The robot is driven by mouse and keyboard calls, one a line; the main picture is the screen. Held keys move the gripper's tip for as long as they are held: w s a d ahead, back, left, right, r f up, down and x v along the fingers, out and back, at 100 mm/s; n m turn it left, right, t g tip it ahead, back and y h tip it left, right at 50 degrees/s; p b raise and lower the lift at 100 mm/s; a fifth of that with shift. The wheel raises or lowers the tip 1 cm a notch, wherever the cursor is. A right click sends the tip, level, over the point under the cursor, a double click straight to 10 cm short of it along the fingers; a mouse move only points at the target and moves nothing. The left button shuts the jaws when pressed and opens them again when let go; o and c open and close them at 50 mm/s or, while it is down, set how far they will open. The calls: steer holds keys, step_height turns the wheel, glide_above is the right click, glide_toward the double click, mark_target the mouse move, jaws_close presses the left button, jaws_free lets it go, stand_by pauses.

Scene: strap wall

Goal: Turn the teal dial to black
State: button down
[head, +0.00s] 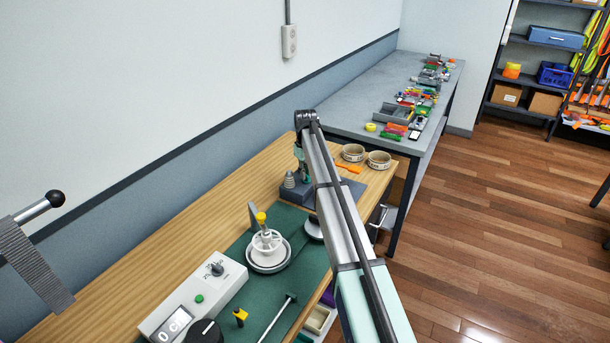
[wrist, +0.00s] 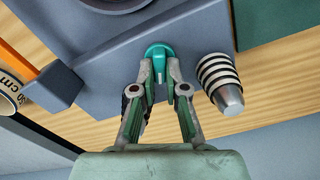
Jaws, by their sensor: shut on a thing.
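The teal dial (wrist: 158,58) sits on a blue-grey block (wrist: 105,60) in the wrist view. It has a pale pointer line on its face. My gripper (wrist: 160,80) has its fingertips on either side of the dial and is shut on it. The fingers cover the dial's sides, and no black mark is clear near it.
A ribbed grey cone (wrist: 220,82) stands close beside the dial; it also shows in the head view (head: 290,180). A white meter box (head: 195,297) stands at the front left.

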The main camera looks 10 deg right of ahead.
steer(key=shift+d+m+b, duration=0.1)
steer(key=shift+m+b, duration=0.2)
steer(key=shift+m, duration=2)
steer(key=c, duration=1.2)
jaws_free()
step_height(320, 180, up, 12)
